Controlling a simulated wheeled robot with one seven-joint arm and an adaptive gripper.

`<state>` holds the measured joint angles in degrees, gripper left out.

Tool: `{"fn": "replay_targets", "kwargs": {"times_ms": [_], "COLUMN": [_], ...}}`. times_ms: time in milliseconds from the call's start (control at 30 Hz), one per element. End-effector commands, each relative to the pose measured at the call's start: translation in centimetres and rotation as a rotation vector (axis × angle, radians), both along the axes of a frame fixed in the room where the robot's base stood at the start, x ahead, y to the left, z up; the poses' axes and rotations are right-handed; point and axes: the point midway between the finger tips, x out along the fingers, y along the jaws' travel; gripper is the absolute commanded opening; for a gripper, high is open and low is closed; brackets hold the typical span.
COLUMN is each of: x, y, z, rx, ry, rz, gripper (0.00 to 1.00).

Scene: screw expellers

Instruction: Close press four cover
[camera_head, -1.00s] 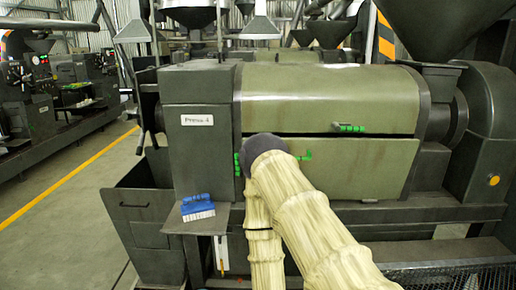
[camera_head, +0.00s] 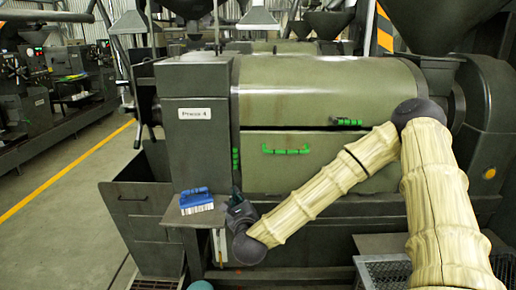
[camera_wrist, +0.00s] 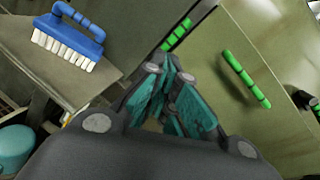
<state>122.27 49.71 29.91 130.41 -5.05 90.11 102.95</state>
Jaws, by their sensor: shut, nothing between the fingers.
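The press labelled Press 4 (camera_head: 194,114) has a rounded olive upper cover (camera_head: 325,88) with a green handle (camera_head: 346,122) at its lower edge. Below it is an olive lower panel (camera_head: 265,172) with a green handle (camera_head: 286,150), also seen in the wrist view (camera_wrist: 245,78). A dark gap runs between cover and panel. My gripper (camera_head: 237,203) is low at the left end of the lower panel, beside the blue brush, apart from both handles. In the wrist view my gripper (camera_wrist: 172,76) is shut and empty, its teal fingers together near green hinge pieces (camera_wrist: 177,35).
A blue brush (camera_head: 196,201) with white bristles lies on a small shelf (camera_head: 176,217) left of my gripper; it also shows in the wrist view (camera_wrist: 70,38). A teal rounded object (camera_wrist: 13,148) is at lower left. Free floor (camera_head: 80,220) lies left of the press.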

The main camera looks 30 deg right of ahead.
Motion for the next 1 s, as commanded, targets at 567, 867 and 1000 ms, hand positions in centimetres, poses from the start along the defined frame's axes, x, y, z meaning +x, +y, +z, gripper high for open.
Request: {"fn": "replay_targets", "kwargs": {"times_ms": [567,867,1000], "x": [1.0,5.1,7.0], "y": [-8.2,-10.6,-11.8], "z": [9.9,10.8,11.1], "rx": [0.339,0.336,0.336], "ry": [-0.347,-0.345,-0.345], "rz": [-0.185,-0.185,-0.184], "gripper": [0.00,0.00,0.00]}}
